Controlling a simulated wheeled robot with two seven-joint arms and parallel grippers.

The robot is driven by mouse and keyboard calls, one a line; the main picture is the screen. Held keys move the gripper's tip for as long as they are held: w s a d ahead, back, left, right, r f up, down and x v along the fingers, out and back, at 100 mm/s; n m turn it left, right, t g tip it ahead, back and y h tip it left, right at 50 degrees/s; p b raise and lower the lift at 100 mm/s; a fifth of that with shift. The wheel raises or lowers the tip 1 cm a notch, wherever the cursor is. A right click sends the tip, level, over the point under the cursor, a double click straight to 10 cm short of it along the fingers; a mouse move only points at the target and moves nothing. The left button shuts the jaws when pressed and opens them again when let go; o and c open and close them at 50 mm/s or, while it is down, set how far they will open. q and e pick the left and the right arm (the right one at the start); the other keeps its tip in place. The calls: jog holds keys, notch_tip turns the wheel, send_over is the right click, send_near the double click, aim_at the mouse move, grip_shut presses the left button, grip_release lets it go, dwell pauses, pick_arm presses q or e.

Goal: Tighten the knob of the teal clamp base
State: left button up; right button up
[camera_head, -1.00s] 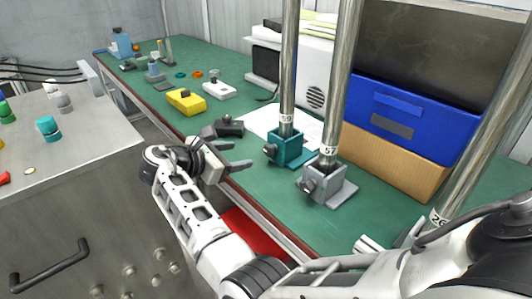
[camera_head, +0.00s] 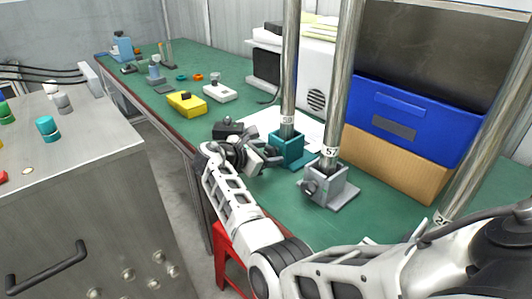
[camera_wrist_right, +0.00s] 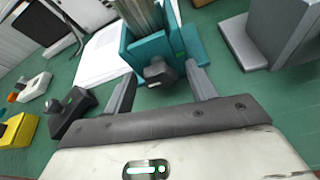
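My right gripper (camera_head: 273,157) is at the knob side of the base. In the wrist view the fingers of the right gripper (camera_wrist_right: 162,80) are apart, one on each side of the knob, with visible gaps. In the head view my gripper hides the knob. My left gripper is not in view.
A grey clamp base (camera_head: 330,188) with pole 57 stands close by on the right. A dark device (camera_head: 227,129) lies behind my gripper. A yellow box (camera_head: 186,103), a blue bin (camera_head: 412,118) and a cardboard box (camera_head: 395,165) are farther off. A red stool (camera_head: 226,255) stands below.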

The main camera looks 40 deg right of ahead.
jog(key=c, duration=0.9)
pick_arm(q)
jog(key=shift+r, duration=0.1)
pick_arm(e)
jog(key=shift+m+p, duration=0.3)
jog(key=shift+p, duration=0.15)
jog(key=shift+m+t+p, duration=0.4)
jog(key=shift+t+p, duration=0.05)
jog(key=shift+t, duration=0.05)
jog(key=shift+s+f+m+t, duration=0.15)
jog(key=shift+m+t, duration=0.35)
jog(key=shift+m, duration=0.3)
jog(key=shift+m+t+h, duration=0.3)
jog(key=shift+m+t, duration=0.1)
jog(key=shift+m, duration=0.3)
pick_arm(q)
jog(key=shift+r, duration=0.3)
pick_arm(e)
jog(key=shift+m, duration=0.3)
